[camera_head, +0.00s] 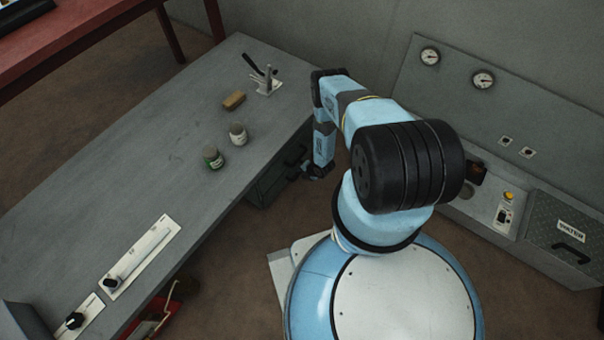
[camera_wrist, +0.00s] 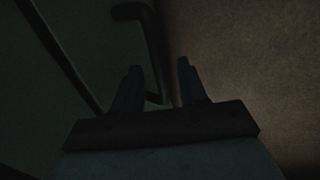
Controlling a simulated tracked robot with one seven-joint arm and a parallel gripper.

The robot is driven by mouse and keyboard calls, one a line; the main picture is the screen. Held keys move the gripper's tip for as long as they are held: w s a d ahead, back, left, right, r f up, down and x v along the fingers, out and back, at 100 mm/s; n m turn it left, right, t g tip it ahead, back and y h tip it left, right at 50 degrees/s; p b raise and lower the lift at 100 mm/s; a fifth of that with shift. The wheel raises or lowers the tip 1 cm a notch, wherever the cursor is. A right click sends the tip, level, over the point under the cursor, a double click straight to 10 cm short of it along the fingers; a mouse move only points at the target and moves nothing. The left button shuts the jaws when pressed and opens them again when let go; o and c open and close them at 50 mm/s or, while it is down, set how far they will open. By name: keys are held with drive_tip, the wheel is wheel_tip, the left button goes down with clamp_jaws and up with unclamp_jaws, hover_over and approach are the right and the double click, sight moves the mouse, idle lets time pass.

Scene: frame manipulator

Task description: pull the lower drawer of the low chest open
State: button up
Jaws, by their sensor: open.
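The low chest (camera_head: 270,186) is a dark green box under the edge of the grey bench, partly hidden by the bench top and my arm. My gripper (camera_head: 308,171) is low beside the chest's front. In the dark wrist view my gripper (camera_wrist: 159,68) has its two fingers apart. A dark bent bar, which looks like a drawer handle (camera_wrist: 152,40), runs down between the fingers. I cannot tell whether they touch it. Which drawer it belongs to and how far any drawer stands out cannot be made out.
The grey bench (camera_head: 110,170) holds a green-labelled jar (camera_head: 212,157), a pale jar (camera_head: 238,134), a tan block (camera_head: 234,100) and a lever stand (camera_head: 265,82). A wall panel with gauges (camera_head: 484,79) and a grey case (camera_head: 566,232) stand right. Brown floor (camera_head: 262,228) shows between bench and base.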

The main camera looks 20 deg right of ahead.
clamp_jaws()
idle(0.4)
idle(0.4)
